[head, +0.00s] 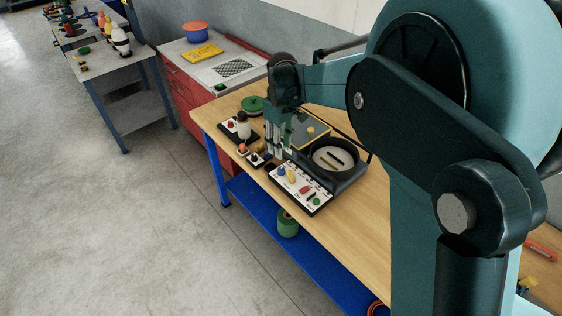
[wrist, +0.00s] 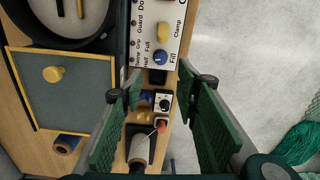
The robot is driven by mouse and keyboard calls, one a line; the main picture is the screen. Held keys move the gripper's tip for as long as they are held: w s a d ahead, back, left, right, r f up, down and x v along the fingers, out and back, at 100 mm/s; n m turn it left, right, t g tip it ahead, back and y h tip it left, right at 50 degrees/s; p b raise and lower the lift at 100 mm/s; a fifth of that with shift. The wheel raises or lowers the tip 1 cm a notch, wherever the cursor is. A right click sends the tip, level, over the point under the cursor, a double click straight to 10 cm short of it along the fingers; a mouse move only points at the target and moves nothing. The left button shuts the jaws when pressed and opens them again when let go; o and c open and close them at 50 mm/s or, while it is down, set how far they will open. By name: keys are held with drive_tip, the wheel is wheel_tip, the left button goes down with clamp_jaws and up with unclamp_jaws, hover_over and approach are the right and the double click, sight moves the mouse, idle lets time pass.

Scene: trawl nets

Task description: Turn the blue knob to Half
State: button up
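The blue knob (head: 280,171) is at the near left end of a white control panel (head: 301,189). In the wrist view the blue knob (wrist: 140,56) is by the words Full, Half and Fill. I cannot tell which mark it points at. My gripper (head: 273,143) is over the bench, beside the panel's blue-knob end. In the wrist view my gripper (wrist: 168,92) has its green fingers wide apart, with nothing held between them. The blue knob lies beyond the left fingertip, apart from it.
A yellow knob (wrist: 165,32) sits beside the blue one. Bare wood (head: 335,222) lies in front.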

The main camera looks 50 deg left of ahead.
sight(281, 168)
drive_tip(key=f+m+p, duration=0.1)
drive_tip(key=m, duration=0.1)
drive_tip(key=f+m+p, duration=0.1)
drive_tip(key=m+p, duration=0.1)
drive_tip(key=m, duration=0.1)
drive_tip(key=f+m+p, duration=0.1)
drive_tip(key=m+p, duration=0.1)
drive_tip(key=m, duration=0.1)
drive_tip(key=shift+s+d, duration=0.15)
drive_tip(key=shift+s, duration=0.05)
drive_tip(key=shift+f, duration=0.15)
drive_tip(key=shift+f+p, duration=0.3)
drive_tip(key=shift+f, duration=3.5)
drive_tip(key=c, duration=0.9)
